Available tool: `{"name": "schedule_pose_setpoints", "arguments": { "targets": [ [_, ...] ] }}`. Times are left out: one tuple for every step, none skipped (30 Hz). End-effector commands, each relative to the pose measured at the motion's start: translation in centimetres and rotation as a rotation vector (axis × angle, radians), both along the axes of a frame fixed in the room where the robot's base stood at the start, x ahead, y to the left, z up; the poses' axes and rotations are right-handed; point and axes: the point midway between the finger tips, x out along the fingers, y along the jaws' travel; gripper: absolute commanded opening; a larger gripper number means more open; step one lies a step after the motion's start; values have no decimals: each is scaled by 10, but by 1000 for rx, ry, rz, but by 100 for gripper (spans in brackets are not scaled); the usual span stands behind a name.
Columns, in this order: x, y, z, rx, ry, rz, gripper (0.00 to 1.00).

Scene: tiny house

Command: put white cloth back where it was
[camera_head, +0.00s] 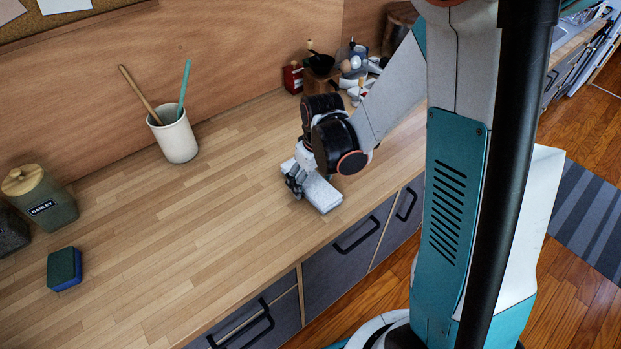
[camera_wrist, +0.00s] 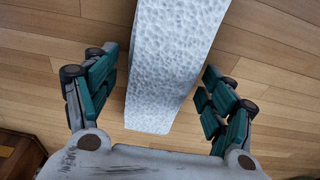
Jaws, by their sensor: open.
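The white cloth (camera_head: 319,194) lies folded in a long strip on the wooden counter, near its front edge. In the wrist view the cloth (camera_wrist: 169,65) shows a dimpled texture and lies between my open fingers. My gripper (camera_wrist: 152,97) is open, with green-padded fingers on both sides of the cloth and visible gaps to it. In the head view my gripper (camera_head: 296,180) is low over the counter at the cloth, and my wrist hides part of the cloth.
On the counter (camera_head: 210,230) stand a white cup (camera_head: 174,138) with two utensils, a barley jar (camera_head: 42,198) and a green-blue sponge (camera_head: 64,269). Several small items, including a dark pan (camera_head: 320,64), crowd the back behind my arm. The counter's middle left is clear.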

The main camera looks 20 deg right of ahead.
Motion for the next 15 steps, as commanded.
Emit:
{"name": "schedule_pose_setpoints", "arguments": {
  "targets": [
    [-1, 0, 9, 0, 0, 0, 76],
    [-1, -1, 13, 0, 0, 0, 76],
    [-3, -1, 20, 0, 0, 0, 76],
    [-4, -1, 26, 0, 0, 0, 76],
    [-4, -1, 32, 0, 0, 0, 76],
    [-6, -2, 40, 0, 0, 0, 76],
    [-6, -2, 47, 0, 0, 0, 76],
    [-8, -3, 53, 0, 0, 0, 76],
    [-9, -3, 62, 0, 0, 0, 76],
    [-10, -3, 68, 0, 0, 0, 76],
    [-11, -3, 73, 0, 0, 0, 76],
    [-11, -4, 81, 0, 0, 0, 76],
    [-13, -4, 86, 0, 0, 0, 76],
    [-13, -4, 91, 0, 0, 0, 76],
    [-14, -5, 97, 0, 0, 0, 76]
  ]
}}
